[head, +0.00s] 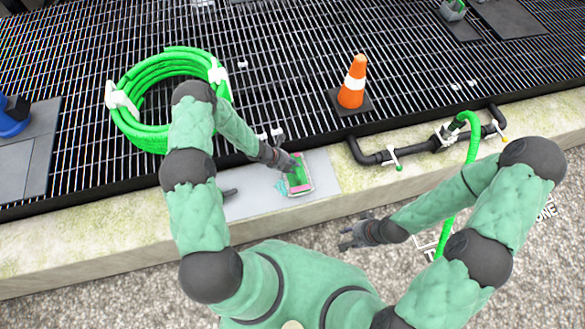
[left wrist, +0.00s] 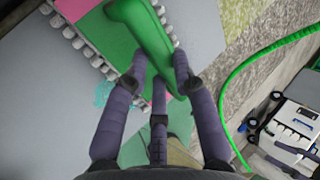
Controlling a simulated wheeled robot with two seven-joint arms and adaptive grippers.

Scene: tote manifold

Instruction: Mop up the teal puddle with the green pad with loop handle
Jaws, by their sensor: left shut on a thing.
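The green pad with loop handle (head: 299,186) is on the pale grey plate on the concrete ledge. In the left wrist view the pad (left wrist: 95,42) shows green and pink bands and a pale tufted edge. My left gripper (head: 289,166) is shut on its green handle (left wrist: 140,30), with the fingers on both sides of it. A small part of the teal puddle (head: 281,186) shows at the pad's left; in the left wrist view the teal patch (left wrist: 103,94) lies beside the pad's edge. The pad may hide more of it. My right gripper (head: 352,238) looks open and empty above the gravel.
The pale grey plate (head: 250,199) lies on the concrete ledge (head: 120,235). A coiled green hose (head: 150,65) and an orange cone (head: 354,82) stand on the black grating (head: 290,60). Black pipework (head: 420,148) with a green hose runs along the ledge at right.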

